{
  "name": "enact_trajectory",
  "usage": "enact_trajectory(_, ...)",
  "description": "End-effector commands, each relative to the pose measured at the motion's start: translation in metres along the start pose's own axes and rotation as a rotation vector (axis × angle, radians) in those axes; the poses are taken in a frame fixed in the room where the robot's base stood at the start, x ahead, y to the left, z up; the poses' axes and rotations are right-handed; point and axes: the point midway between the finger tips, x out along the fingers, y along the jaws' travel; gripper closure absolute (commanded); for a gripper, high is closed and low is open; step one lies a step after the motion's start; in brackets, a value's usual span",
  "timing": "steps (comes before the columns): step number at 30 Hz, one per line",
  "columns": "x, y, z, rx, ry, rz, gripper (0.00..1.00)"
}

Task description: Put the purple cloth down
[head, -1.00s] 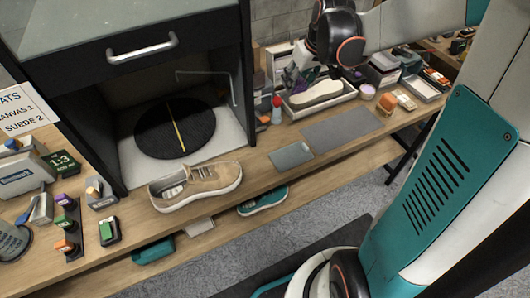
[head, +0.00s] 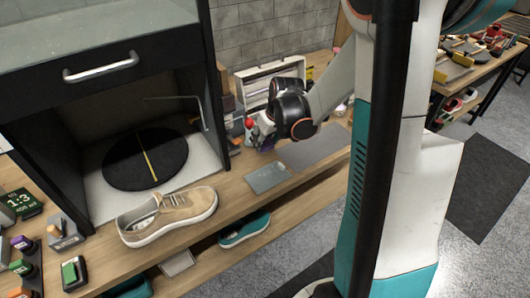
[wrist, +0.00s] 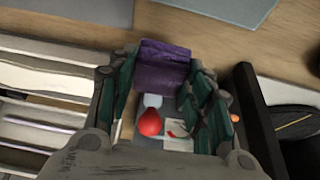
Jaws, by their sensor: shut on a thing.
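The purple cloth (wrist: 163,65) is a folded piece held between the two teal-and-dark fingers of my gripper (wrist: 163,80) in the wrist view. In the head view, my gripper (head: 263,135) is low over the back of the wooden bench, right of the black-framed booth. Only a small purple patch shows under it there, partly hidden by the fingers. The gripper is beside the red-topped bottle (head: 249,124). I cannot tell whether the cloth touches the bench.
The red-topped bottle also shows below the cloth in the wrist view (wrist: 150,122). A small grey mat (head: 268,177) and a larger grey mat (head: 318,146) lie in front. A tan sneaker (head: 168,216) stands at the bench's front edge. A white rack (head: 262,90) stands behind my gripper.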

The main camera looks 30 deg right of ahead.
Motion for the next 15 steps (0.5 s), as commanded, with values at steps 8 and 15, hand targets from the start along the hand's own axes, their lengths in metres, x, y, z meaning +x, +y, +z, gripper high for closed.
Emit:
enact_trajectory(8, 0.025, 0.000, 0.010, 0.000, 0.000, 0.000, 0.80)
enact_trajectory(15, 0.042, 0.000, 0.017, 0.000, 0.000, 0.000, 0.80)
